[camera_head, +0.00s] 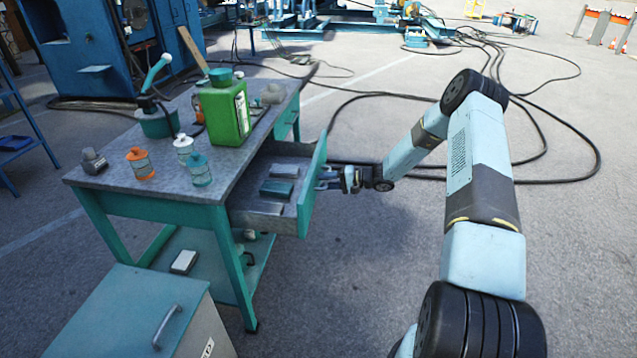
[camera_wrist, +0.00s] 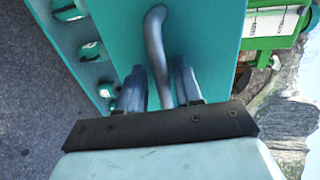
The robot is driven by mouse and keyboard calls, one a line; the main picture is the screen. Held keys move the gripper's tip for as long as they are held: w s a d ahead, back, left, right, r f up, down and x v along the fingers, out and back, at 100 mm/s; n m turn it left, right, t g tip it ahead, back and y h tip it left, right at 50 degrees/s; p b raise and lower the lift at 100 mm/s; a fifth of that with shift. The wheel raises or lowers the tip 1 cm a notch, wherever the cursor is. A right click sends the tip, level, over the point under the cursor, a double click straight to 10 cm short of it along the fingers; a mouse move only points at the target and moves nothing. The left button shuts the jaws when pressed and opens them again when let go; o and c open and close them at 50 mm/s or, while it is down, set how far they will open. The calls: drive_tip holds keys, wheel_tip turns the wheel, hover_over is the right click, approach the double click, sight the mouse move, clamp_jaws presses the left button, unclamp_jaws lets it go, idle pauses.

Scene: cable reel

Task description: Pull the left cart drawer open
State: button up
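The cart (camera_head: 215,180) is a teal workbench with a grey top. Its near drawer (camera_head: 303,188) is pulled out to the right, with its inside open to view and several small blocks in it. My gripper (camera_head: 340,180) is at the outer face of the drawer front. In the wrist view, the teal drawer front (camera_wrist: 205,35) fills the middle, and its curved grey handle (camera_wrist: 156,45) runs down between the two fingers of my gripper (camera_wrist: 160,88). The fingers are close on both sides of the handle and appear shut on it; the exact contact is hard to see.
A green jug (camera_head: 225,112) and several small bottles stand on the cart top. A teal cabinet (camera_head: 130,315) stands at the front left. Black cables (camera_head: 560,180) lie on the ground behind my arm. The pavement right of the drawer (camera_head: 350,270) is clear.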

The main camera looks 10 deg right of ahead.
drive_tip(key=v, duration=1.3)
drive_tip(key=shift+d, duration=0.4)
drive_tip(key=shift+r, duration=0.1)
drive_tip(key=s+a+r+n+g+h, duration=0.1)
drive_tip(key=s+a+r+g+h, duration=0.15)
drive_tip(key=s+r, duration=0.5)
drive_tip(key=s+a+r+n+g+h, duration=0.1)
drive_tip(key=s+a+r+n+h, duration=0.2)
drive_tip(key=r, duration=0.8)
drive_tip(key=s+a+r+g+h, duration=0.1)
drive_tip(key=s+a+r+h, duration=0.2)
drive_tip(key=s+r, duration=0.5)
drive_tip(key=s+d+r+t+h, duration=0.1)
drive_tip(key=s+r, duration=0.3)
drive_tip(key=s, duration=0.5)
drive_tip(key=s+d+r+t+h, duration=0.1)
drive_tip(key=s+r+t+h, duration=0.1)
drive_tip(key=s+r, duration=0.3)
drive_tip(key=s+d+r+t+h, duration=0.1)
drive_tip(key=s+r, duration=0.4)
drive_tip(key=s, duration=0.7)
drive_tip(key=shift+s+r+t+h, duration=0.3)
drive_tip(key=shift+t+h, duration=0.35)
drive_tip(key=shift+h, duration=0.5)
